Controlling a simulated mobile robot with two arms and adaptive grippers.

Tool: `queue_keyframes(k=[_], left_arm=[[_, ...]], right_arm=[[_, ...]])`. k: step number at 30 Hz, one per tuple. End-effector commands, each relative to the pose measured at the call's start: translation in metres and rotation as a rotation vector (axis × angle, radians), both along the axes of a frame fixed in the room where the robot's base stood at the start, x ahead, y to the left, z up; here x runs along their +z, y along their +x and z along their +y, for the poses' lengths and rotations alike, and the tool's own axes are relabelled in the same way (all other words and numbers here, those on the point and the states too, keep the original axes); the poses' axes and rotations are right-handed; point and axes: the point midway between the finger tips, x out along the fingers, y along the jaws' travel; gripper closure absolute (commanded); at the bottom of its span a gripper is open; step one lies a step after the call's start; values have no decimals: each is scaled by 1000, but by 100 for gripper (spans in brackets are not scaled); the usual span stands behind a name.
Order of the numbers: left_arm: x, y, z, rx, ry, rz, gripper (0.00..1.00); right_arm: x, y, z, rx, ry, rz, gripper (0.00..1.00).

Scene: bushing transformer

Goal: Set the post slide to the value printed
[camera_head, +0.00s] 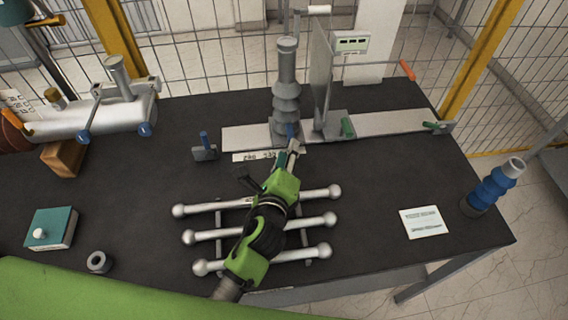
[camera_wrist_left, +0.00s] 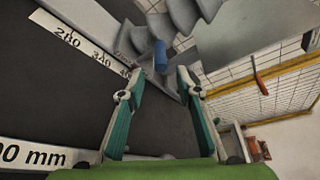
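The grey ribbed post (camera_head: 286,82) stands upright on a pale rail (camera_head: 245,138) at the back of the table. A blue knob sits low on the post's front and shows in the left wrist view (camera_wrist_left: 160,56). A white scale strip (camera_wrist_left: 75,38) with numbers such as 260 and 340 runs along the rail. My left gripper (camera_head: 293,147) is just in front of the post's base. In the left wrist view its fingers (camera_wrist_left: 160,80) are spread and empty, with the knob beyond the gap between the tips. Contact cannot be judged. My right gripper is not in view.
A second carriage (camera_head: 334,125) with a green knob, upright plate and display (camera_head: 351,42) stands right of the post. Three silver bars (camera_head: 205,235) lie under my left arm. A printed card (camera_head: 424,222), unreadable here, lies on clear table at right. A blue bushing (camera_head: 492,187) stands beyond.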

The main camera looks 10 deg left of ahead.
Motion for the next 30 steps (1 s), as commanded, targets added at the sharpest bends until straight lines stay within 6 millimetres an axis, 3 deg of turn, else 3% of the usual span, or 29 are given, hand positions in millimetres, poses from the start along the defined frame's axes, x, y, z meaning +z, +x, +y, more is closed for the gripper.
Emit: queue_keyframes(k=[3, 10, 30], left_arm=[[4, -23, 1, -1, -1, 2, 68], [9, -46, 2, 0, -1, 1, 68], [16, -48, 2, 0, 0, 0, 68]], right_arm=[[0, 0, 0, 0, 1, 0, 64], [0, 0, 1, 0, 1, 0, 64], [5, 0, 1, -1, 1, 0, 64]])
